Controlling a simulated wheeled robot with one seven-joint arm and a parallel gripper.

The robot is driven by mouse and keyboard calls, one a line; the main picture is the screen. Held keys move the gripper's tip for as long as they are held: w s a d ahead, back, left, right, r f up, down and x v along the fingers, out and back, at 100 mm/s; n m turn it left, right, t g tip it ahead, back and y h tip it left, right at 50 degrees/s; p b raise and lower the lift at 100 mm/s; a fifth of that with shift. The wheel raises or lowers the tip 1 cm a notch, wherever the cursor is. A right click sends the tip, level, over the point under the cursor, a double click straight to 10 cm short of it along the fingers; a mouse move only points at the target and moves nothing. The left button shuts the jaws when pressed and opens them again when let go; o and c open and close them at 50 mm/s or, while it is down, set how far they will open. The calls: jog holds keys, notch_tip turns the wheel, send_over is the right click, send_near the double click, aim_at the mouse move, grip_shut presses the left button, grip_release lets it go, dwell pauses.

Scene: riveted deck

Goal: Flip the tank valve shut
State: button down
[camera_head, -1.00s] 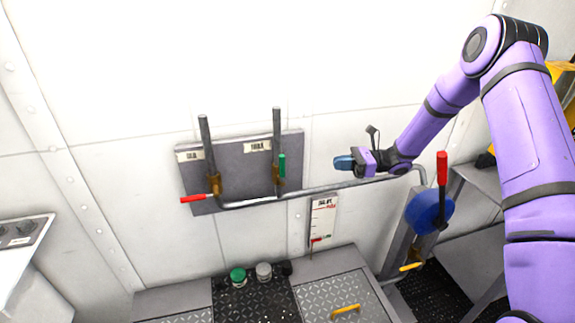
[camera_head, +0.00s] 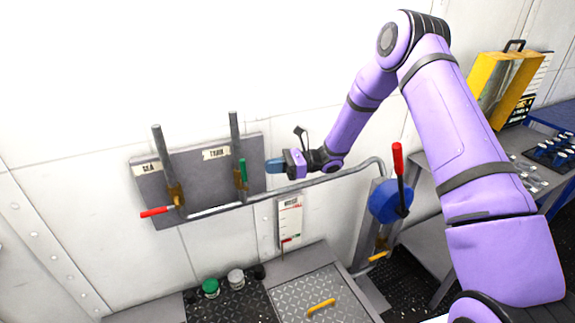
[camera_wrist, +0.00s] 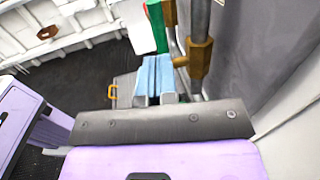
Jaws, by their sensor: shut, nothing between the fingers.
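The tank valve is the right one on the grey wall panel, under the label TANK (camera_head: 216,154). Its green handle (camera_head: 242,172) stands upright, in line with its vertical pipe; it also shows in the wrist view (camera_wrist: 157,25). Its brass body (camera_wrist: 200,57) sits on the pipe just right of the blue fingertips. My gripper (camera_head: 272,165) is shut and empty, with its blue fingers close together (camera_wrist: 152,78). In the head view it is just right of the green handle, at about its height, with a small gap in the picture. Whether they touch is unclear.
The SEA valve's red handle (camera_head: 155,211) points left, level. A grey pipe (camera_head: 320,182) runs right below my gripper to a blue pump (camera_head: 388,202) with an upright red lever (camera_head: 398,160). A gauge card (camera_head: 290,222) hangs below.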

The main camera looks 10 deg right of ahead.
aim_at(244, 174)
jog(key=shift+a, duration=2.65)
